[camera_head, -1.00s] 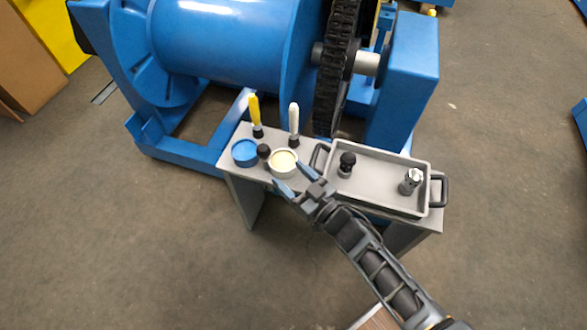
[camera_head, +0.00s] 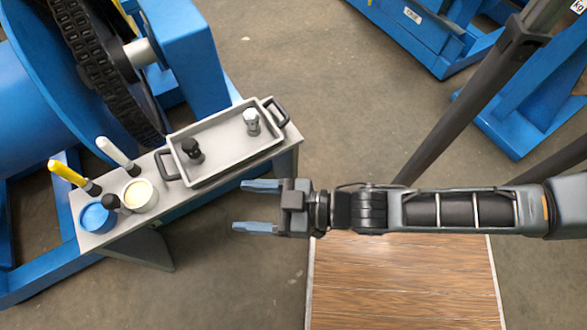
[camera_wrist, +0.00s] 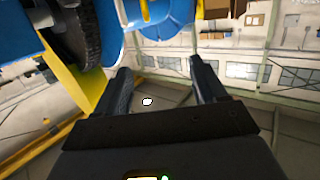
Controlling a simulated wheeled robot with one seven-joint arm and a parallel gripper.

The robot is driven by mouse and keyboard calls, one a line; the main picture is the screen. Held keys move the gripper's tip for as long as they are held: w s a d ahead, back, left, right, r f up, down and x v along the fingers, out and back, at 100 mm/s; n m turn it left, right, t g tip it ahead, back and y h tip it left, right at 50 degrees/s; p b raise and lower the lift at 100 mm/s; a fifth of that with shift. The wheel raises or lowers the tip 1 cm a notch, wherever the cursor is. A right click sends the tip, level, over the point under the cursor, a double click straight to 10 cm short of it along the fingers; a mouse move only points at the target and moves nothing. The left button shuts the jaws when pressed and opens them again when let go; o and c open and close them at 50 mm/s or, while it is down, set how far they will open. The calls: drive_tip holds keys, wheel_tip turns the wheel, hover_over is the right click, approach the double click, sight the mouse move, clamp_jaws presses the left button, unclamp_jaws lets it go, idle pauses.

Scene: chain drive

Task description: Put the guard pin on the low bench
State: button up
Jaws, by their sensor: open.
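The low bench (camera_head: 88,240) is a narrow grey table at the left in the head view, beside the blue machine. A grey tray (camera_head: 213,171) with black handles sits on it. In the tray stand a black-knobbed pin (camera_head: 191,150) and a silver-topped pin (camera_head: 251,120); I cannot tell which, if either, is the guard pin. My gripper (camera_head: 243,206) is open and appears empty, pointing left, in front of the bench's right part in the picture. In the wrist view its open fingers (camera_wrist: 158,85) hold nothing.
A blue tub (camera_head: 96,217), a cream-filled tub (camera_head: 140,195), a yellow-handled brush (camera_head: 68,174) and a white-handled brush (camera_head: 115,151) crowd the bench's left end. A wood-topped surface (camera_head: 400,280) lies below my arm. Dark slanted posts (camera_head: 465,110) stand at the right.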

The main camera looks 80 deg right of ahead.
drive_tip(key=shift+g, duration=0.8)
drive_tip(key=s+r, duration=0.3)
drive_tip(key=r, duration=0.1)
drive_tip(key=s+r, duration=0.3)
drive_tip(key=r, duration=0.2)
drive_tip(key=s+r, duration=0.3)
drive_tip(key=r, duration=0.1)
drive_tip(key=shift+d+r, duration=0.1)
drive_tip(key=shift+r, duration=0.3)
drive_tip(key=n+t+y+b, duration=0.1)
drive_tip(key=t+b, duration=0.1)
drive_tip(key=b, duration=0.4)
approach(116, 201)
drive_tip(key=shift+t+y, duration=0.4)
drive_tip(key=shift+t, duration=0.2)
drive_tip(key=w+f+b, duration=0.2)
drive_tip(key=w, duration=0.1)
drive_tip(key=shift+w+b, duration=0.2)
drive_tip(key=shift+b, duration=0.1)
drive_tip(key=shift+w, duration=1.55)
drive_tip(key=shift+w+a+r, duration=0.15)
drive_tip(key=shift+w, duration=0.75)
drive_tip(key=shift+w+a+r, duration=0.1)
drive_tip(key=shift+w+r, duration=0.05)
drive_tip(key=shift+w, duration=0.75)
drive_tip(key=shift+w+a+r, duration=0.15)
drive_tip(key=shift+w, duration=0.75)
drive_tip(key=shift+c, duration=0.2)
